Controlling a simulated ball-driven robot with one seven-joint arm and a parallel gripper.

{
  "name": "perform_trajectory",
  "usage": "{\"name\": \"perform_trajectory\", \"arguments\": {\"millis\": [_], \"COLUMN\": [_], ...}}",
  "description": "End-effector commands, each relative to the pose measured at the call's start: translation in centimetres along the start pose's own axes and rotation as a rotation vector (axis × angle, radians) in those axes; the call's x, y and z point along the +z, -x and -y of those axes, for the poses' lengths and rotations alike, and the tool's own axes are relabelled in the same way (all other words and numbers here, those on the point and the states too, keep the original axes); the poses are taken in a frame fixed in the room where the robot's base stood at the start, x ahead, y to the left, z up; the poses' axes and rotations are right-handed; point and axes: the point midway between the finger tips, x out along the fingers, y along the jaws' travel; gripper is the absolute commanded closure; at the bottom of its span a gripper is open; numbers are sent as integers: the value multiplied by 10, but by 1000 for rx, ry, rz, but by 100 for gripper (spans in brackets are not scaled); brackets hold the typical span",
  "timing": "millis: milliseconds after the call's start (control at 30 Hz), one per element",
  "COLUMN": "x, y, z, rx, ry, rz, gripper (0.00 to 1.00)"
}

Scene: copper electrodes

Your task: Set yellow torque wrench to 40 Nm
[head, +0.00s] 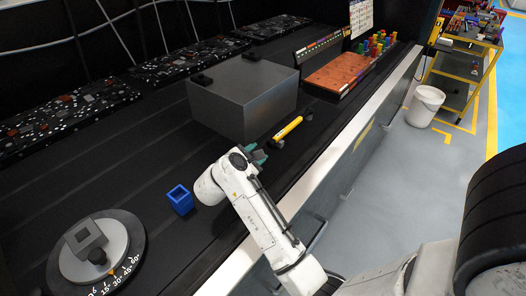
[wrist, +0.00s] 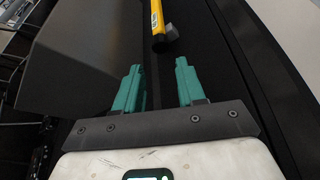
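The yellow torque wrench (head: 287,129) lies on the black bench top, in front of the grey metal box. Its dark head end points away from me, toward the back right. In the wrist view the yellow wrench (wrist: 163,24) shows at the top, just beyond the fingertips. My gripper (head: 258,156) is near the close end of the wrench. In the wrist view its two green fingers (wrist: 158,76) are spread apart with nothing between them. No torque scale can be read on the wrench.
A grey box (head: 243,97) stands close beside the gripper and wrench. A blue square cup (head: 180,199) and a round angle dial (head: 96,251) are at the left front. A copper-coloured board (head: 343,73) lies behind. The bench's white front edge (head: 338,138) is near the wrench.

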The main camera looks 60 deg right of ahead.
Motion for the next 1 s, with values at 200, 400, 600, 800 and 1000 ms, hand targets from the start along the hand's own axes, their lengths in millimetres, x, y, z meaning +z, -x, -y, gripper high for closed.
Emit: {"name": "perform_trajectory", "arguments": {"millis": [200,400,600,800,1000], "x": [-1,0,0,0,0], "y": [26,31,31,30,30], "z": [0,1,0,0,0], "rx": [1,-1,-1,-1,-1], "ry": [2,1,1,1,1], "rz": [0,0,0,0,0], "gripper": [61,61,61,61,61]}}
